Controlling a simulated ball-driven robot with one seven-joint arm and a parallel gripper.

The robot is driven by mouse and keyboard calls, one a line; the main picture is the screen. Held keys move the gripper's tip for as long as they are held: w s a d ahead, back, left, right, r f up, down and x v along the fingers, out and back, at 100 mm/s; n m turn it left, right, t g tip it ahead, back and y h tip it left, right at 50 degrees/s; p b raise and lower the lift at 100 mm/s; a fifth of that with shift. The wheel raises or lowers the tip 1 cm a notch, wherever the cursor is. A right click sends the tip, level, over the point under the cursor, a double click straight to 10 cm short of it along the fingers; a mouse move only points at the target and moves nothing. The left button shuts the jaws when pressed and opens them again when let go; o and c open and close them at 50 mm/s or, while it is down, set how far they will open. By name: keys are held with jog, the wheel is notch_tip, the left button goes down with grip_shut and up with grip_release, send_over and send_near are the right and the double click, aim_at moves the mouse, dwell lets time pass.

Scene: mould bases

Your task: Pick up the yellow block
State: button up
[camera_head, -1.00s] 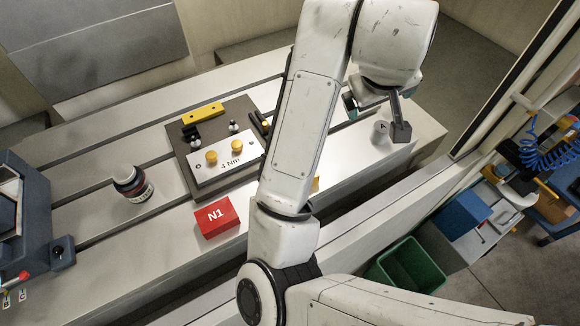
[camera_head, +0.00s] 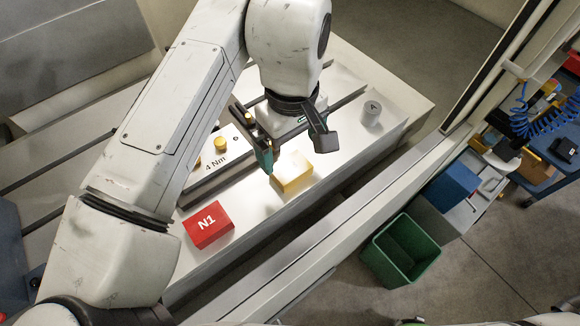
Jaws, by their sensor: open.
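The yellow block (camera_head: 293,174) lies on the pale slotted table, near its front edge, to the right of the red block marked N1. My gripper (camera_head: 294,155) hangs from the arm just above and behind the yellow block. Its two fingers are spread apart, one to the left of the block and one up and to the right of it. Nothing shows between the fingers. The gap between fingers and block is hard to judge from this angle.
The red N1 block (camera_head: 208,225) sits close to the left. A plate marked 4 Nm (camera_head: 212,172) with a yellow knob (camera_head: 221,144) lies behind. A grey cylinder (camera_head: 371,113) stands to the right. A green bin (camera_head: 401,250) is on the floor beyond the table edge.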

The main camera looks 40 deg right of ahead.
aim_at(291, 167)
jog(key=shift+s+a+f, duration=0.15)
jog(key=shift+f, duration=1.3)
jog(key=shift+s+a+f, duration=0.1)
jog(key=shift+f, duration=1.35)
jog(key=shift+c, duration=0.5)
jog(key=c, duration=1.2)
jog(key=shift+o, duration=0.2)
jog(key=shift+r, duration=0.15)
